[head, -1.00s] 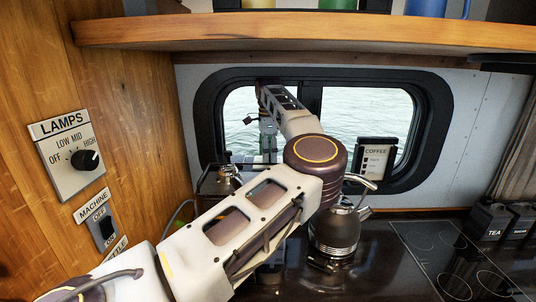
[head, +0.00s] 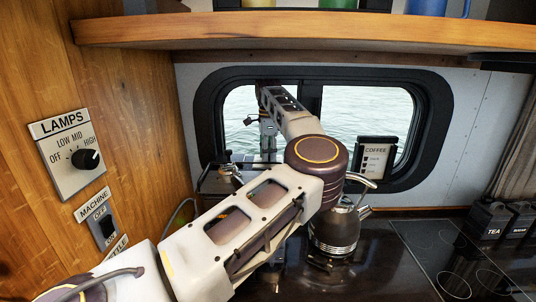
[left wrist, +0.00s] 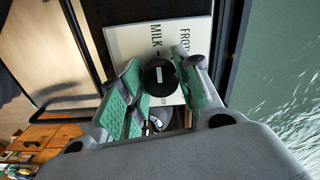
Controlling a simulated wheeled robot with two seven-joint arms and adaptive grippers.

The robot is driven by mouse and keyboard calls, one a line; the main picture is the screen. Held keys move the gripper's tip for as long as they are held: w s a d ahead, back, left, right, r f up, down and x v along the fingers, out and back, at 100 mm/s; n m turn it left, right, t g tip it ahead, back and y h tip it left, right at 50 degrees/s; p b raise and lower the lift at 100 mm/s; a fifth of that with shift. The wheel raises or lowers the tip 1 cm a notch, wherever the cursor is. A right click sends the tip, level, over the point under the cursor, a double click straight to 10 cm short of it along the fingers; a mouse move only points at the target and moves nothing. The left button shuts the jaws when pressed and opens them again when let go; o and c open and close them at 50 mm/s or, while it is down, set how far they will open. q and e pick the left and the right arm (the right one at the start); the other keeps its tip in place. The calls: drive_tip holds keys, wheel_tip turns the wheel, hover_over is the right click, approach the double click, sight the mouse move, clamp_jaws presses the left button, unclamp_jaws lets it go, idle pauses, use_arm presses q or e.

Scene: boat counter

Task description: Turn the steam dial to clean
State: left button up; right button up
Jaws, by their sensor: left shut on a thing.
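The steam dial (left wrist: 158,78) is a round black knob with a white pointer mark. It sits on a white plate (left wrist: 130,42) in the left wrist view, where the words FROTH and MILK can be read. Other lettering is covered by the fingers and knob. My left gripper (left wrist: 156,72) has its green-padded fingers on both sides of the knob, shut on it. In the head view the gripper (head: 268,142) is small, in front of the window above the coffee machine (head: 212,182). The dial cannot be made out there. My right gripper is out of view.
A dark kettle (head: 335,232) stands beside my left arm. A lamps panel (head: 68,155) and machine switch (head: 104,225) are on the wooden wall at left. A shelf (head: 310,28) runs overhead. A coffee sign (head: 376,160) stands by the window.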

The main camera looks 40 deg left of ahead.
use_arm(q)
drive_tip(key=shift+m, duration=0.5)
drive_tip(key=m+b, duration=0.1)
drive_tip(key=m, duration=0.2)
drive_tip(key=m+b, duration=0.1)
drive_tip(key=m, duration=0.4)
drive_tip(key=shift+w, duration=0.1)
drive_tip(key=m+b, duration=0.1)
drive_tip(key=m, duration=0.3)
drive_tip(key=shift+m, duration=0.3)
drive_tip(key=shift+m+b, duration=0.35)
drive_tip(key=shift+m, duration=1.75)
drive_tip(key=shift+r, duration=0.1)
drive_tip(key=o, duration=1)
drive_tip(key=shift+o, duration=0.2)
